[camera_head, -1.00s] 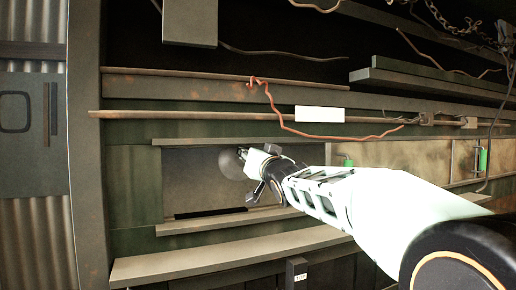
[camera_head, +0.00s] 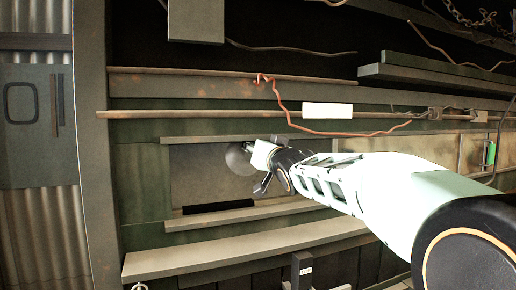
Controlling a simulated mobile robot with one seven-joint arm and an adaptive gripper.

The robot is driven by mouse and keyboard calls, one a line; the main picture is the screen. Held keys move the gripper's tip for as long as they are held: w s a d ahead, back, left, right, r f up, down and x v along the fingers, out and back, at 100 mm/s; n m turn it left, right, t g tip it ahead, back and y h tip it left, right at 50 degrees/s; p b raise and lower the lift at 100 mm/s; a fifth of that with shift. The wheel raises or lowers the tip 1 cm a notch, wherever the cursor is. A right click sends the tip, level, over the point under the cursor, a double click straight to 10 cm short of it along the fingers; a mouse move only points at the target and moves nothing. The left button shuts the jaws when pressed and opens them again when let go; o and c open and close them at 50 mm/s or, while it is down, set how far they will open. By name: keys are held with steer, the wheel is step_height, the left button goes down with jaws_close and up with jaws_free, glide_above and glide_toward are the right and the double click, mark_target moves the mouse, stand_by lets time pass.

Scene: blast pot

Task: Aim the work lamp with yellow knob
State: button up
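A round greyish, hazy shape (camera_head: 238,161), perhaps the lamp's head, shows in front of the recessed panel, right at the tip of my gripper (camera_head: 252,156). I cannot tell whether they touch. No yellow knob can be made out. My gripper reaches in from the right at the end of my white arm, and its small dark and pale parts overlap. Whether its fingers are open or shut, or hold anything, cannot be seen.
The recess has a ledge (camera_head: 240,215) below it and a wider shelf (camera_head: 220,253) lower down. A white plate (camera_head: 327,110) is on the pipe. A green handle (camera_head: 490,153) is at right.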

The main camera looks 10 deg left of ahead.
steer(key=v, duration=0.7)
steer(key=shift+s, duration=0.25)
steer(key=shift+d, duration=0.15)
steer(key=shift+c, duration=0.2)
